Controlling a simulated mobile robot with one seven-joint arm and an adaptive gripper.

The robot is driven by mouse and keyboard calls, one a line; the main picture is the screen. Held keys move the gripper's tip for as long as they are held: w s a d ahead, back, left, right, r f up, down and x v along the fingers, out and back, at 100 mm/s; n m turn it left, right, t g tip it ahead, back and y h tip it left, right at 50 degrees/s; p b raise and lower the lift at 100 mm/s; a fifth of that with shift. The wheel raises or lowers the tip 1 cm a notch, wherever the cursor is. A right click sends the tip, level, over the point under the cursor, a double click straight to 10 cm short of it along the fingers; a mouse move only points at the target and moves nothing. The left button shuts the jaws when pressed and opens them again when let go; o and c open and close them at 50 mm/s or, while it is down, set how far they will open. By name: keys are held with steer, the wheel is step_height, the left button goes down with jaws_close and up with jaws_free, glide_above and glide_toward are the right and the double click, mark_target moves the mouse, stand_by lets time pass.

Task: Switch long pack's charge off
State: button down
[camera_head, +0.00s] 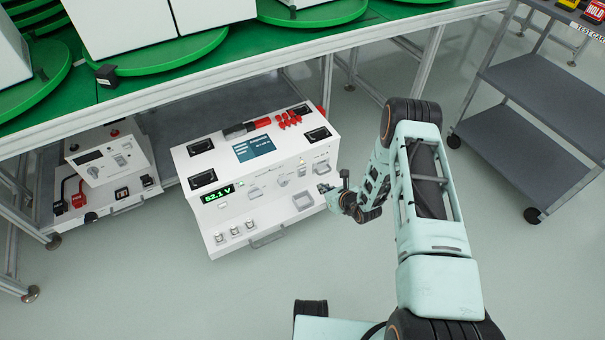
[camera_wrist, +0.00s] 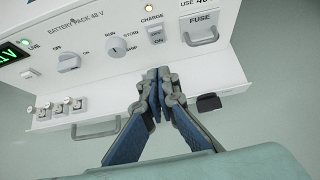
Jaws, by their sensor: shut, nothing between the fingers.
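The long white battery pack (camera_head: 220,168) sits on the floor at the front of the bench, with a green voltage display (camera_head: 217,194). In the wrist view its panel (camera_wrist: 95,35) reads "BATTERY PACK 48 V". The charge switch (camera_wrist: 155,36) is a small white rocker under the word CHARGE, with a lit amber lamp (camera_wrist: 154,9) above it. I cannot tell which side of the rocker is pressed. My gripper (camera_wrist: 155,74) is shut and empty, its tips just below the switch in the picture; contact cannot be told. It also shows in the head view (camera_head: 326,189), at the pack's right end.
A fuse handle (camera_wrist: 199,38) is right of the switch, and a run/storage knob (camera_wrist: 117,46) left. A smaller white unit (camera_head: 107,160) stands left under the green-topped bench (camera_head: 240,48). A grey cart (camera_head: 535,105) stands right. The floor in front is clear.

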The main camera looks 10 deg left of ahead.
steer(key=shift+s+f, duration=0.2)
steer(key=b, duration=0.5)
glide_toward(303, 174)
steer(key=shift+x, duration=2.85)
